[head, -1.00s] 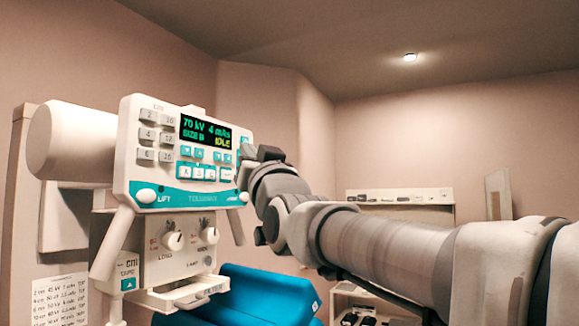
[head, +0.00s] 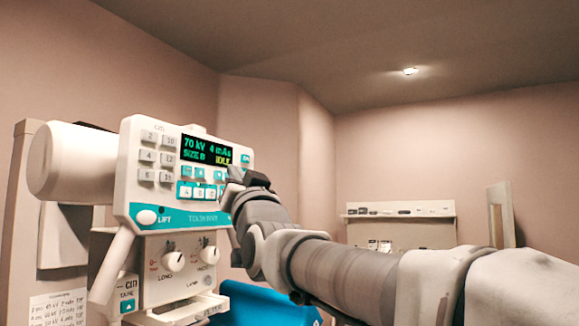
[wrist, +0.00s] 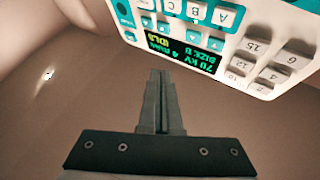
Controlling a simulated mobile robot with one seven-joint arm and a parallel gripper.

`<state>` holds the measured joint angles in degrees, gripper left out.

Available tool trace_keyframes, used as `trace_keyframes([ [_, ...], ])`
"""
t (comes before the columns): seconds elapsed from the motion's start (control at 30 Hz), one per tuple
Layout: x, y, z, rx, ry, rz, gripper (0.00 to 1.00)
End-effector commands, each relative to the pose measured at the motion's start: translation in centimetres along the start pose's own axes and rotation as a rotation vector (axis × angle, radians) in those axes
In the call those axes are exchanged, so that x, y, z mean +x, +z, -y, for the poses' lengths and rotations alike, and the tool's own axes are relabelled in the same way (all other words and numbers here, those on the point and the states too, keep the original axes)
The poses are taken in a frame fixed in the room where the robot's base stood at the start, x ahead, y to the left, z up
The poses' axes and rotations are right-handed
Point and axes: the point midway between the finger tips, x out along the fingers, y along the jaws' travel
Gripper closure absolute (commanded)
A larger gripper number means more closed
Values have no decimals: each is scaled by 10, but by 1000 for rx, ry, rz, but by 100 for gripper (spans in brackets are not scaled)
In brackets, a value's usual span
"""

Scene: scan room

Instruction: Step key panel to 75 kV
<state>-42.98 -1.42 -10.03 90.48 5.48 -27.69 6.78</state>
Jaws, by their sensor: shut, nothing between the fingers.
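The key panel (head: 150,196) is a white and teal console on the left in the head view. Its screen (head: 206,151) reads 70 kV, 4 mAs, SIZE B, IDLE. Grey number keys sit left of the screen and teal keys below it. My gripper (head: 232,174) is at the panel's right side and hides some right-hand keys. In the wrist view the panel (wrist: 268,88) appears upside down at the upper right. My gripper (wrist: 158,75) is shut and empty there, its tips beside the screen's edge. I cannot tell whether they touch the panel.
Two knobs are on a lower unit (head: 160,283) under the panel, with a handle (head: 110,268) at its left. A blue cushion (head: 255,303) lies below. A shelf (head: 400,209) stands at the back. The room to the upper right is open.

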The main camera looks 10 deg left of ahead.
Motion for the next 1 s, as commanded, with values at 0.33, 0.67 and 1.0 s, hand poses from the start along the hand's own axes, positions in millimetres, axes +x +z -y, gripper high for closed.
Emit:
trace_keyframes([
  [0.33,31,21,22,0,0,1,100],
  [0.67,37,27,27,-1,1,0,100],
  [1.0,37,27,27,-1,0,0,100],
])
